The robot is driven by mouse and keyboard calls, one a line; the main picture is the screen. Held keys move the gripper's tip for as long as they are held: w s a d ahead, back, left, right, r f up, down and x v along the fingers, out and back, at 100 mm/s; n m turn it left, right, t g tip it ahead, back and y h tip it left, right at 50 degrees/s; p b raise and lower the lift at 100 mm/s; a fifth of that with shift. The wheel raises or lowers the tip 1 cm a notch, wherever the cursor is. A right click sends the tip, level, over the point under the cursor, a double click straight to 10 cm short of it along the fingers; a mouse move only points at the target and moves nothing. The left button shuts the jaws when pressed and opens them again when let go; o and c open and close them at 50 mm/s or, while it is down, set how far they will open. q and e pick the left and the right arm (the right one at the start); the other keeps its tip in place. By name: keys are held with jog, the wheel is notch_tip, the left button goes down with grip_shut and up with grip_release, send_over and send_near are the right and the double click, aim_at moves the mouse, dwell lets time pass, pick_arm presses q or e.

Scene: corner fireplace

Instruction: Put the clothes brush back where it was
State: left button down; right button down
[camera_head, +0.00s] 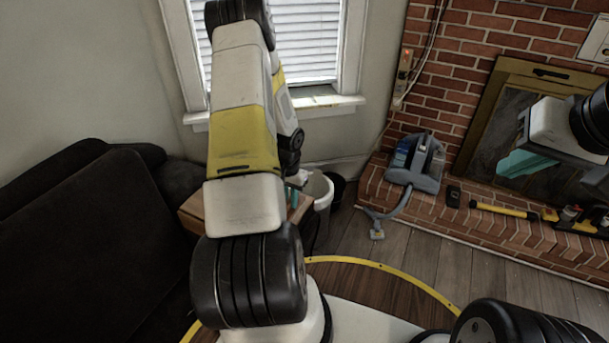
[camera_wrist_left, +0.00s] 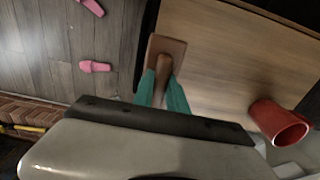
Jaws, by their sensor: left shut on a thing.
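The clothes brush (camera_wrist_left: 165,49) is a brown wooden piece with a rounded handle. In the left wrist view it is between the teal fingers of my left gripper (camera_wrist_left: 163,86), which is shut on it. It overlaps the edge of a light wooden tabletop (camera_wrist_left: 225,55); I cannot tell whether it touches the top. In the head view my left arm hides the brush and most of the wooden table (camera_head: 191,211); only a little of the left gripper (camera_head: 293,195) shows. My right gripper (camera_head: 523,163) is at the right, before the fireplace, its jaw opening unclear.
A red cup (camera_wrist_left: 278,122) lies or stands on the tabletop. Pink slippers (camera_wrist_left: 95,67) are on the floor. A white bin (camera_head: 322,192) is beside the table, a dark sofa (camera_head: 80,240) at left. A grey vacuum (camera_head: 416,165) and tools (camera_head: 500,209) are on the brick hearth.

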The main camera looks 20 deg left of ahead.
pick_arm(q)
jog(key=shift+w+a+f, duration=0.7)
jog(key=shift+w, duration=0.35)
jog(key=shift+w+a+f, duration=0.7)
jog(key=shift+w, duration=0.3)
jog(key=shift+w+a+f, duration=0.7)
jog(key=shift+w, duration=0.35)
jog(key=shift+f, duration=0.15)
jog(key=c, duration=1.3)
grip_release()
